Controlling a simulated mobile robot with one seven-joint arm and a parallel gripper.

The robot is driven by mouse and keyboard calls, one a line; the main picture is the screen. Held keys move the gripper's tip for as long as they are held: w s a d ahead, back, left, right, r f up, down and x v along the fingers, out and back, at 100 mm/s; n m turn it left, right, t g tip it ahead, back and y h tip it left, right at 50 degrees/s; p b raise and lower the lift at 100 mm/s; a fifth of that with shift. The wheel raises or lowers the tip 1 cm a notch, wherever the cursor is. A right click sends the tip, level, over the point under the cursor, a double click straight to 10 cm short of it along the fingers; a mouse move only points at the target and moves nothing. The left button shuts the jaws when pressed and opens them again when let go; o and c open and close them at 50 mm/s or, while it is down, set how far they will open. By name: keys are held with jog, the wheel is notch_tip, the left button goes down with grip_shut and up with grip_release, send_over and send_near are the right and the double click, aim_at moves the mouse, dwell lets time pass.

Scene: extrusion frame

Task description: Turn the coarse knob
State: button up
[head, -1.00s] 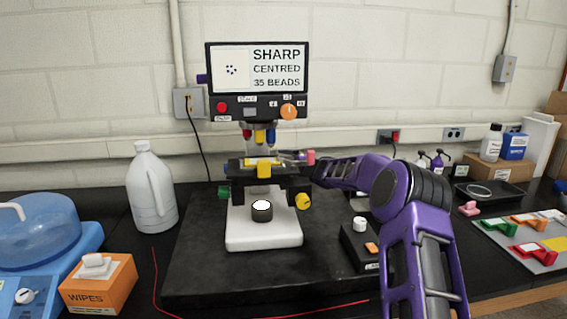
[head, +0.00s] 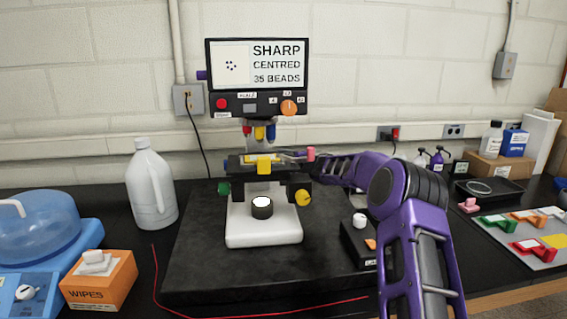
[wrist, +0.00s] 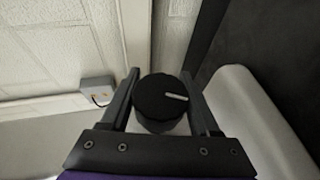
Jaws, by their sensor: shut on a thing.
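In the wrist view my gripper (wrist: 160,88) has its two fingers on either side of a round black knob (wrist: 155,97) with a white line on its face. It is shut on this knob. In the head view my arm reaches in from the right to the microscope's right side. My fingertips and the black knob cannot be made out there. The microscope (head: 264,236) has a white base, a dark stage with a yellow part (head: 264,167), a green knob (head: 223,188) at left and a yellow knob (head: 303,197) at right.
The screen (head: 257,66) above reads SHARP, CENTRED, 35 BEADS. A white jug (head: 150,190) stands left of the microscope. An orange wipes box (head: 100,285) is at front left. A small black box (head: 358,245) is right of the base. The front of the black slab is clear.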

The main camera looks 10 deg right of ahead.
jog(key=shift+f+b, duration=0.25)
jog(key=shift+b, duration=0.95)
jog(key=t+b, duration=0.1)
jog(key=b, duration=0.4)
jog(key=shift+r+y, duration=0.1)
jog(key=shift+y, duration=0.2)
jog(key=shift+r+n+t+b, duration=0.4)
jog(key=shift+r+t+b, duration=0.15)
jog(key=shift+b, duration=0.3)
jog(key=o, duration=1.3)
jog(key=shift+o, duration=0.2)
jog(key=v, duration=0.7)
jog(key=shift+s, duration=0.2)
jog(key=shift+d+f, duration=0.15)
